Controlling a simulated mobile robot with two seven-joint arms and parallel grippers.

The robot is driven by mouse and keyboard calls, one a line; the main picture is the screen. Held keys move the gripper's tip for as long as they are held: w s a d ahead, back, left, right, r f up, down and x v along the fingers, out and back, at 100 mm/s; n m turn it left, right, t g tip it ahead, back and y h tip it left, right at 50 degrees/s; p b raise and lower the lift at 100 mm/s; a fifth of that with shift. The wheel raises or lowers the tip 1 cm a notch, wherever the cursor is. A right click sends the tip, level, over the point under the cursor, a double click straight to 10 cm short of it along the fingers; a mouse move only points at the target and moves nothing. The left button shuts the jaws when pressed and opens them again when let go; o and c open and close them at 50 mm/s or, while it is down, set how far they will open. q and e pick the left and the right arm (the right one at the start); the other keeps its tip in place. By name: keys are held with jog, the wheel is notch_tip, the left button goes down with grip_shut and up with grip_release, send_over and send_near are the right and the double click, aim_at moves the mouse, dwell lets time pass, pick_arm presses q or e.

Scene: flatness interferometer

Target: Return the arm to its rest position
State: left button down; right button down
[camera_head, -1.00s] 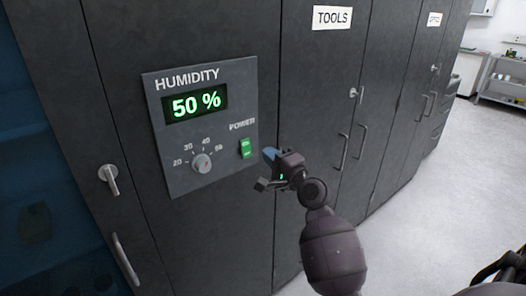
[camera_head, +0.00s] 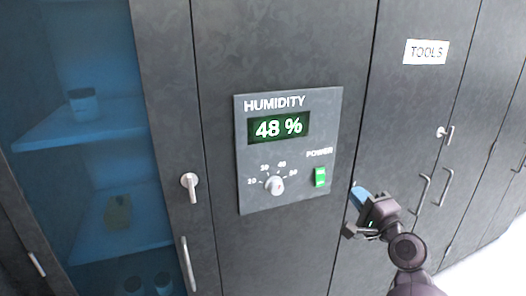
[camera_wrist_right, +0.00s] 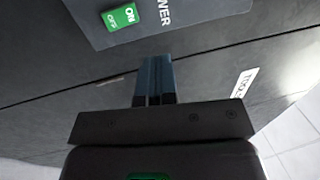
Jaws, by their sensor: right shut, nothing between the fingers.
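My right gripper (camera_head: 357,192) is shut and empty, just right of the humidity panel (camera_head: 245,170) in the head view. Its blue fingertips (camera_wrist_right: 155,75) lie together in the right wrist view, with the panel beyond them. The panel's green display (camera_head: 279,127) reads 48 %. The grey knob (camera_head: 274,185) sits below it. The green power switch (camera_head: 320,177) is lit; in the wrist view the switch (camera_wrist_right: 120,17) shows ON and OFF. The fingers look apart from the switch. My left gripper is not in view.
Dark cabinet doors fill the view. A blue-tinted glass-fronted cabinet (camera_head: 90,135) with a cup (camera_head: 83,104) on a shelf stands at left. Door handles stick out at left (camera_head: 187,264) and right (camera_head: 445,187). A TOOLS label (camera_head: 426,52) is at upper right. Pale floor shows at lower right.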

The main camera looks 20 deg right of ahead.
jog(key=s+a+f+n+g+h, duration=0.1)
jog(key=s+a+f+n+g, duration=0.15)
jog(key=f+n, duration=0.55)
jog(key=s+a+f+n+g+h, duration=0.2)
jog(key=a+f+n, duration=0.1)
jog(key=f+n, duration=0.5)
jog(key=s+a+f+n+g+y, duration=0.1)
jog(key=s+a+f+n+g, duration=0.1)
jog(key=s+f, duration=1.3)
jog(key=shift+s+a+g, duration=0.75)
jog(key=shift+a+g, duration=0.1)
jog(key=shift+a, duration=0.3)
